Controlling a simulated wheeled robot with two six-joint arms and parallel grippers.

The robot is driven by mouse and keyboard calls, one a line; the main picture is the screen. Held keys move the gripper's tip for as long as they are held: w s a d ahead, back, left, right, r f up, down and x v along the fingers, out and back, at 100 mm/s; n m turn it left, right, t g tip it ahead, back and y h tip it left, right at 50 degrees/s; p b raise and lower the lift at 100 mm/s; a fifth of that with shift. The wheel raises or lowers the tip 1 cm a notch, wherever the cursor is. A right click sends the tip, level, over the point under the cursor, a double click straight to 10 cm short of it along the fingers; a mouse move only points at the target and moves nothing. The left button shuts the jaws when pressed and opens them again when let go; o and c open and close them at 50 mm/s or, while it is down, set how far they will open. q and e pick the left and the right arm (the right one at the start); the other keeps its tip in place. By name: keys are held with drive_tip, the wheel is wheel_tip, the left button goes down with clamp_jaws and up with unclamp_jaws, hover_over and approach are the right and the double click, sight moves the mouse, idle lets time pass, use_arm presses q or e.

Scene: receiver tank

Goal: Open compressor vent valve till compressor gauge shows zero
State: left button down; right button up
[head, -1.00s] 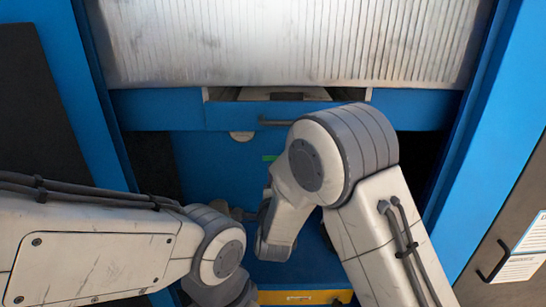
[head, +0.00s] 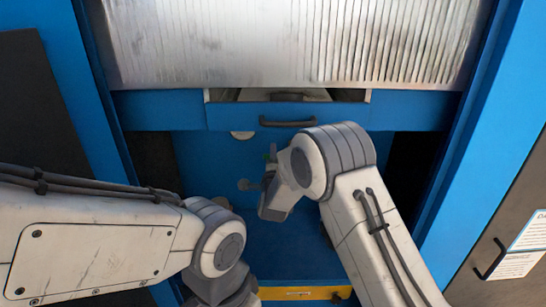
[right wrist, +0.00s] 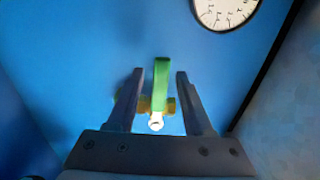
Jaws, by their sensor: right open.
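A green lever handle (right wrist: 161,76) stands upright on a small brass-coloured valve body (right wrist: 170,105) with a pale round end. My right gripper (right wrist: 159,72) is open, with one finger on each side of the handle and visible gaps on both sides. I cannot tell how far the handle reaches between the fingers.
A blue front panel (head: 290,122) with a dark handle (head: 287,123) lies above my right wrist, under a ribbed metal sheet (head: 290,40). Blue posts (head: 480,150) frame the recess on both sides. A yellow strip (head: 305,294) lies at the bottom.

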clamp_jaws()
idle(1.4)
